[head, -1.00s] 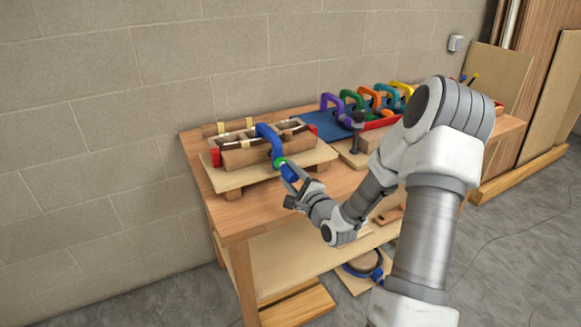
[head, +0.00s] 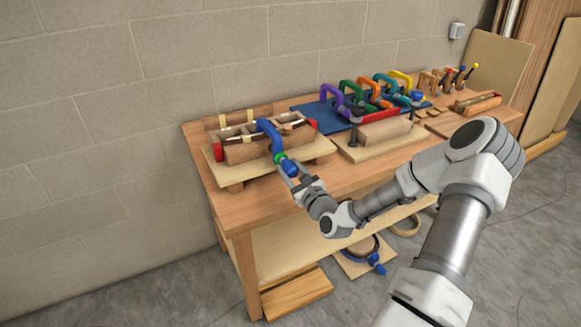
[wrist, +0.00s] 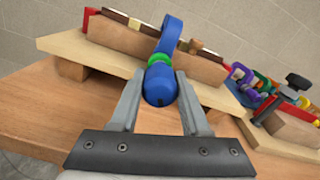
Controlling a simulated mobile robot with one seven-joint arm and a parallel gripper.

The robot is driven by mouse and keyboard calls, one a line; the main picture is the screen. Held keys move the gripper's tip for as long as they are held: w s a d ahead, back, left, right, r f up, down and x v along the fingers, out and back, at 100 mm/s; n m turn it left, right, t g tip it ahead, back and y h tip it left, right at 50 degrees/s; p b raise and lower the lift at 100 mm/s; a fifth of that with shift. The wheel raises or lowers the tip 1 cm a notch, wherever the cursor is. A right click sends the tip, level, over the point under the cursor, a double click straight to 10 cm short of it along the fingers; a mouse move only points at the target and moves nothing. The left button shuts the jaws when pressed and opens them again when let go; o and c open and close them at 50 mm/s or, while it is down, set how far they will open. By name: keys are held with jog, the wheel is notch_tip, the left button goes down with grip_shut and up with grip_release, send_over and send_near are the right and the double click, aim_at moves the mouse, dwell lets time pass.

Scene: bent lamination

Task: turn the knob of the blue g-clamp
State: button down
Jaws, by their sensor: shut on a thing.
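The blue g-clamp (head: 268,132) sits over the front edge of the bent lamination form (head: 246,151) at the left of the bench. In the wrist view, its blue frame (wrist: 172,35) rises behind a green collar (wrist: 159,60) and a rounded blue knob (wrist: 160,84). The knob also shows in the head view (head: 289,167), pointing toward me. My gripper (head: 291,176) is at the knob, with one finger on each side of it in the wrist view (wrist: 160,95). It is shut on the knob. The clamp's lower jaw is hidden.
Purple, green, orange, teal and yellow clamps (head: 344,96) stand on a blue mat (head: 311,111) farther right. A wooden block on a board (head: 385,131) lies nearer. The bench front (head: 262,205) is clear. Another blue clamp (head: 376,262) lies below.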

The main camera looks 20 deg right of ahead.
jog(key=shift+w+r+m, duration=0.15)
jog(key=shift+r+m, duration=0.05)
jog(key=shift+m, duration=0.1)
jog(key=shift+c, duration=1.8)
grip_release()
jog(key=shift+f, duration=0.1)
jog(key=shift+f, duration=0.1)
jog(key=shift+s, duration=0.4)
jog(key=s, duration=1.6)
jog(key=shift+s+d, duration=0.3)
jog(key=shift+s, duration=0.05)
